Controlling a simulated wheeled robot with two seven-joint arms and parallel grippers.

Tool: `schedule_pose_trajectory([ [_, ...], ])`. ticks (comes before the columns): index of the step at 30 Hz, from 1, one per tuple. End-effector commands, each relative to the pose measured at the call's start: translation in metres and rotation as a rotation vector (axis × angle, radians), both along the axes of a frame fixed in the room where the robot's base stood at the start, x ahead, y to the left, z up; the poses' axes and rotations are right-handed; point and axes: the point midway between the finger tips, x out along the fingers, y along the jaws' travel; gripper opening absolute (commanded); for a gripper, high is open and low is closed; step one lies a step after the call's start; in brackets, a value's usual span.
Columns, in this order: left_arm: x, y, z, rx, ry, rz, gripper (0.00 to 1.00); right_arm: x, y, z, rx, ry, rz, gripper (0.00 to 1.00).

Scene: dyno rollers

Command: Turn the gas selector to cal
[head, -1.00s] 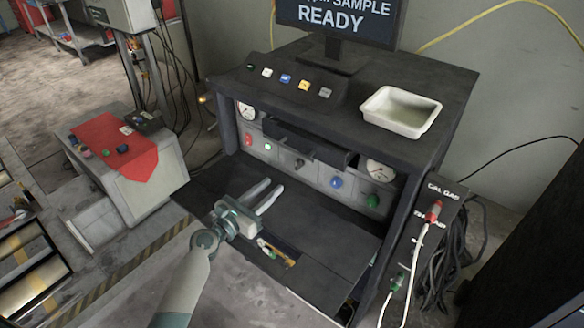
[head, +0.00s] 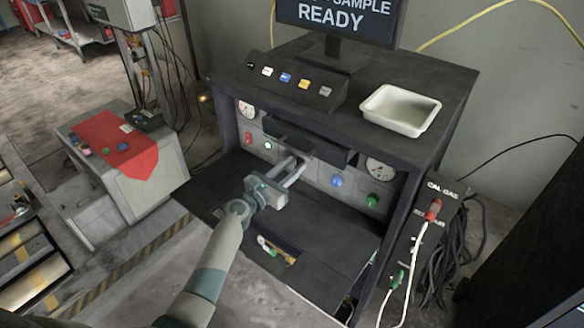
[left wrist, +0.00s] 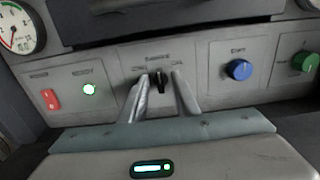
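The gas selector is a black knob (left wrist: 160,84) on the grey front panel, in the middle of the left wrist view, and it stands about upright. Small labels above it are too blurred to read surely. My left gripper (left wrist: 161,78) is open, with one finger on each side of the knob; I cannot tell whether either finger touches it. In the head view the left gripper (head: 294,168) reaches into the cabinet's recess, and its fingers largely hide the knob. My right gripper is not in view.
Beside the knob are a lit green light (left wrist: 89,89), a red switch (left wrist: 51,99), a blue knob (left wrist: 239,69) and a green knob (left wrist: 304,62). A dark ledge (left wrist: 190,22) overhangs the panel. A white tray (head: 365,110) sits on the cabinet (head: 440,80). An open shelf (head: 330,230) lies below.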

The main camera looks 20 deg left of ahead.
Motion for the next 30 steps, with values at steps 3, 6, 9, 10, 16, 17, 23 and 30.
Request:
schedule_pose_trajectory([
  [3,0.0,0.0,0.0,0.0,0.0,0.0,0.28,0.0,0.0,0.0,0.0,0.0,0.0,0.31],
  [6,0.0,0.0,0.0,0.0,0.0,0.0,0.04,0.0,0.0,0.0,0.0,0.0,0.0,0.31],
  [9,0.0,0.0,0.0,0.0,0.0,0.0,0.0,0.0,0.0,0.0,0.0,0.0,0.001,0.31],
  [10,0.0,0.0,0.0,0.0,0.0,0.0,0.0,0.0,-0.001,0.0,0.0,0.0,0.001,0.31],
  [16,0.0,0.0,0.0,0.008,-0.003,0.0,0.0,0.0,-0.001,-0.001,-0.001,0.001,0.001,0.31],
  [17,0.0,0.0,0.0,0.011,-0.004,0.0,0.0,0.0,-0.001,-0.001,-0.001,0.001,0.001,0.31],
  [23,-0.001,0.0,-0.001,0.063,-0.024,0.0,0.0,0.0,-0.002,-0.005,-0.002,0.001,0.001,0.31],
  [30,-0.001,-0.001,-0.002,0.196,-0.072,0.0,0.0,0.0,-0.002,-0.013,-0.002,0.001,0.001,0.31],
])
